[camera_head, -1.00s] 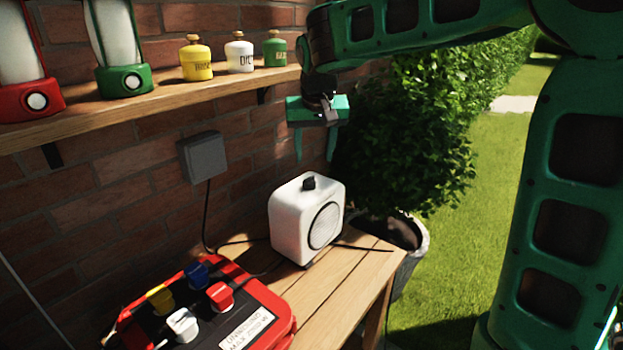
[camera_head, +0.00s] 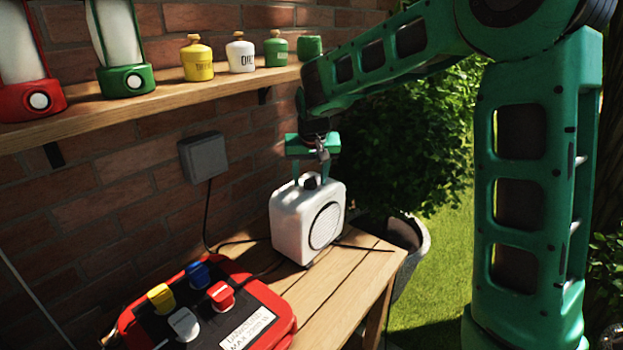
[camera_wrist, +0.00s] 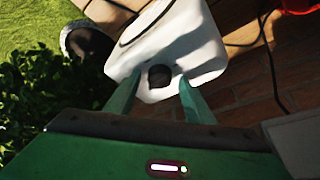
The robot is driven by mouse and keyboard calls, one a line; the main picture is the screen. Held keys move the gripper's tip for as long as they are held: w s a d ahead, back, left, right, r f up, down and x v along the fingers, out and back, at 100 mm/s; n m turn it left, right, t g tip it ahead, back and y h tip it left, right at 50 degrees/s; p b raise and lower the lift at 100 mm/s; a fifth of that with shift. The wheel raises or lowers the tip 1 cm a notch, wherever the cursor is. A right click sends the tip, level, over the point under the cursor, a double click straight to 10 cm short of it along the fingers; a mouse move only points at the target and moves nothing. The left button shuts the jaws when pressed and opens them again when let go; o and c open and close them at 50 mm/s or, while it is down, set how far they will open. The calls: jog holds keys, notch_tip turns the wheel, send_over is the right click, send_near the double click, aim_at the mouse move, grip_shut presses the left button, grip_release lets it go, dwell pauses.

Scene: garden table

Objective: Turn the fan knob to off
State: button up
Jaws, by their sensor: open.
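The fan is a white rounded box (camera_head: 292,226) with a round grille on its front, standing on the wooden table. Its black knob (camera_head: 311,181) sits on top. In the wrist view the knob (camera_wrist: 160,77) appears between my two fingers, with the white fan body (camera_wrist: 178,48) beyond. My gripper (camera_head: 312,180) is open and points down, with its fingers on either side of the knob. A gap shows between each finger and the knob in the wrist view. I cannot tell the exact height of the fingertips, and any mark on the knob is too dark to read.
A red power box (camera_head: 275,305) with several coloured plugs is at the table's front left. A grey wall box (camera_head: 203,157) has a hanging cable. A shelf (camera_head: 150,104) with lanterns and small cans runs above. A potted bush (camera_head: 415,150) stands at the right.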

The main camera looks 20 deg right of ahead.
jog(key=c, duration=1.1)
jog(key=shift+o, duration=0.2)
jog(key=shift+d, duration=0.2)
jog(key=shift+a, duration=0.1)
